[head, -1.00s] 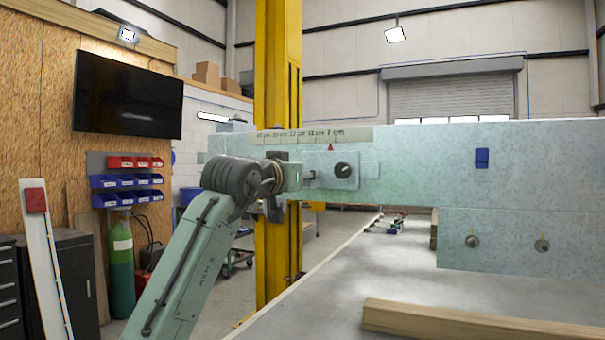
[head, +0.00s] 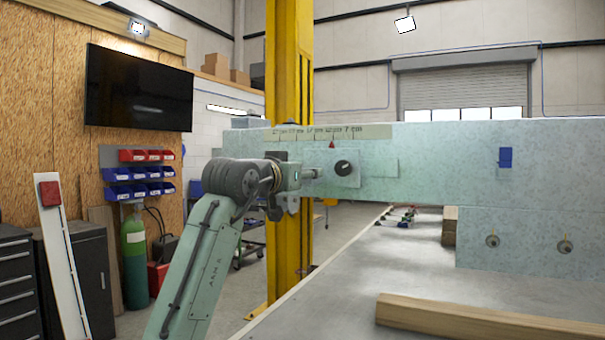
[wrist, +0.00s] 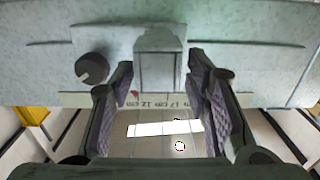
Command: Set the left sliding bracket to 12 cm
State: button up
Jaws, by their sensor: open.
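The left sliding bracket (head: 352,180) is a small pale green plate with a black knob (head: 344,168) on the trailer beam. Its red pointer (head: 332,144) sits below the printed scale (head: 375,131), near the 12 cm label; the exact reading is too small to tell. In the wrist view the scale (wrist: 165,103) is upside down, the knob (wrist: 92,68) is at left and the bracket's block (wrist: 160,62) stands between my fingers. My gripper (head: 304,174) is open around the block, with gaps visible. In the head view my wrist hides part of it.
The long pale green beam (head: 440,165) crosses the view, with a blue block (head: 505,158) further right. A lower plate with two bolts (head: 493,241) hangs at right. A timber (head: 480,318) lies on the grey surface in front. A yellow post (head: 290,60) stands behind the beam.

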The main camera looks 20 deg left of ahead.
jog(key=s+a, duration=0.2)
jog(key=s, duration=0.9)
jog(key=shift+s+a, duration=0.15)
jog(key=shift+s, duration=0.25)
